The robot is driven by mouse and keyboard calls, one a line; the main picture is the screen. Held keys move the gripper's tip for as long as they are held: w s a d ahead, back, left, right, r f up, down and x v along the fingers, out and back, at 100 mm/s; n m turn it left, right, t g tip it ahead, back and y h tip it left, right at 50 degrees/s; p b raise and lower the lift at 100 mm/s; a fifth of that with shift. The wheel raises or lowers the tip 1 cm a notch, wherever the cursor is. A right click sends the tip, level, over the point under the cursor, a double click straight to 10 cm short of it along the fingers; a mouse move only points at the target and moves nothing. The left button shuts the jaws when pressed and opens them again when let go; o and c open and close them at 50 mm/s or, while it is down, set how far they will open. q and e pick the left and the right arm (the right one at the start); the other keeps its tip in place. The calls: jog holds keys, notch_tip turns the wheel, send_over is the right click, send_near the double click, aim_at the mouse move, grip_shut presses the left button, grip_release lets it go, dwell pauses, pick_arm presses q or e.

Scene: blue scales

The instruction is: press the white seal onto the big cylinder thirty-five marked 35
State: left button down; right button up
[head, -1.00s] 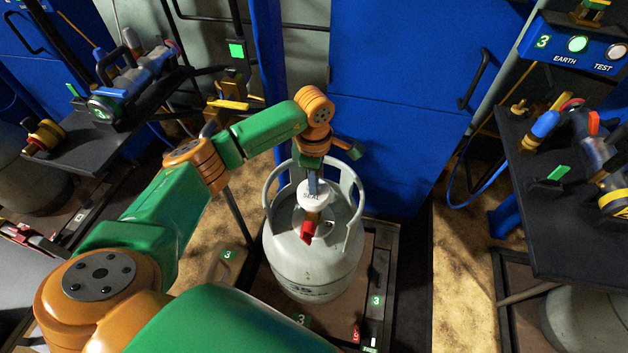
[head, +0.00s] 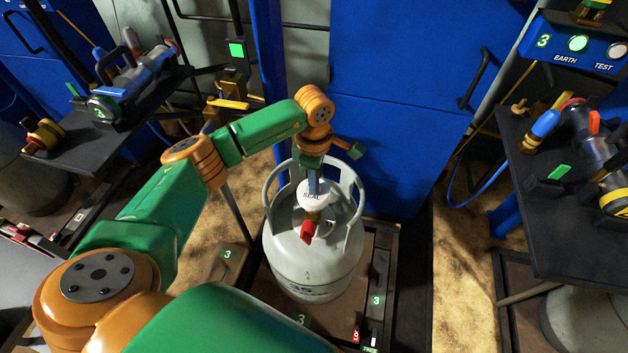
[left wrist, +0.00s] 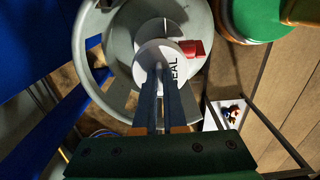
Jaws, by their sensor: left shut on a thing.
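The big cylinder (head: 310,265) is a pale grey gas bottle with a collar handle, standing upright on a scale platform. The white seal (head: 313,196), marked SEAL, sits at the top of the valve inside the collar. It also shows in the left wrist view (left wrist: 150,52). My left gripper (head: 314,180) points down from above and is shut on the seal. The red valve outlet (head: 308,230) shows just below the seal. Whether the seal touches the valve is hard to tell. My right gripper is not in view.
The scale (head: 377,285) carries green 3 labels. A dark shelf with tools (head: 130,120) stands at left, another (head: 590,230) at right. A blue cabinet (head: 400,90) stands close behind the cylinder. A blue box (head: 590,45) with EARTH and TEST lamps is at upper right.

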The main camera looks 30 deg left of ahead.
pick_arm(q)
jog(key=shift+f+b, duration=1.35)
jog(key=shift+f, duration=0.25)
jog(key=c, duration=0.9)
grip_release()
